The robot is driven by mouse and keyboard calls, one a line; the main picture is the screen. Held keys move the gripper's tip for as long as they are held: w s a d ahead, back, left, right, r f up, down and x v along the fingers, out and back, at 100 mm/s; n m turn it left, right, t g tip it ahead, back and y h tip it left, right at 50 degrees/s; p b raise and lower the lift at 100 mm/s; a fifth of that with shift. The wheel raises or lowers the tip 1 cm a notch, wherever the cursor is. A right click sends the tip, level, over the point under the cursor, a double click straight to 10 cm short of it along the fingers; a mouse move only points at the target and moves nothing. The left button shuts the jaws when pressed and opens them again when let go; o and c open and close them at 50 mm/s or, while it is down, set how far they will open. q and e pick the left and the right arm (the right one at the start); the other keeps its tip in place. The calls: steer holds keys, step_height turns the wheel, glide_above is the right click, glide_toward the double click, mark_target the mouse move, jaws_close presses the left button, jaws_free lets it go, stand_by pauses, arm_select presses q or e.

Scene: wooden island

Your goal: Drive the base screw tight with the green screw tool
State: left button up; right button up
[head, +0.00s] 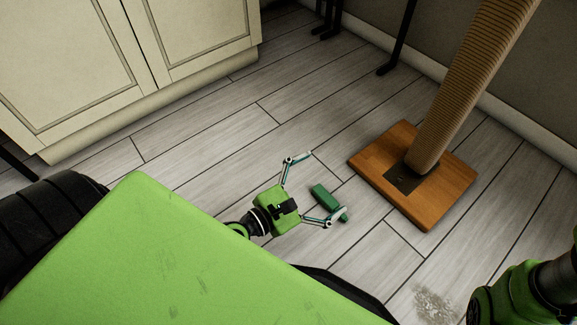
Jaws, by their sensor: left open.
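The green screw tool (326,199) is a small dark green block-like piece, which seems to lie on the floor. My left gripper (328,182) is open, with its two fingers spread on either side of the tool. The far finger is clear of the tool; the near finger overlaps its lower end in the picture, and I cannot tell whether they touch. A rope-wrapped post (465,90) stands tilted in the picture on a square wooden base (440,205) with a dark plate. I cannot make out the base screw. My right gripper is not in view; only part of that arm shows at lower right.
Grey plank floor (215,130) is open between the cream cabinet (75,65) and the wooden base. Thin black legs (398,40) stand near the back wall. A pale stain (436,305) marks the floor at the lower right.

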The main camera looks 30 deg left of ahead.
mark_target(330, 201)
arm_select(q)
steer(key=s+a+f+n+g, duration=0.1)
steer(key=s+f, duration=0.1)
steer(key=f, duration=0.1)
steer(key=s+a+f+n+g+y, duration=0.1)
steer(key=s+f, duration=0.2)
steer(key=s+a+f+n, duration=0.1)
steer(key=s+f+n, duration=0.1)
steer(key=s+f, duration=0.1)
steer(key=shift+s+a+f+g, duration=0.15)
steer(key=shift+a+f+g, duration=0.1)
steer(key=shift+g, duration=0.15)
steer(key=shift+f+p, duration=0.1)
steer(key=shift+p, duration=0.2)
steer(key=x, duration=1.1)
steer(key=shift+w+f, duration=0.1)
steer(key=shift+w, duration=0.2)
steer(key=shift+x, duration=1)
steer(key=c, duration=1.1)
step_height(330, 201, up, 4)
steer(key=p, duration=0.3)
steer(key=shift+p, duration=0.4)
steer(key=shift+r+p, duration=0.5)
steer(key=shift+p, duration=0.05)
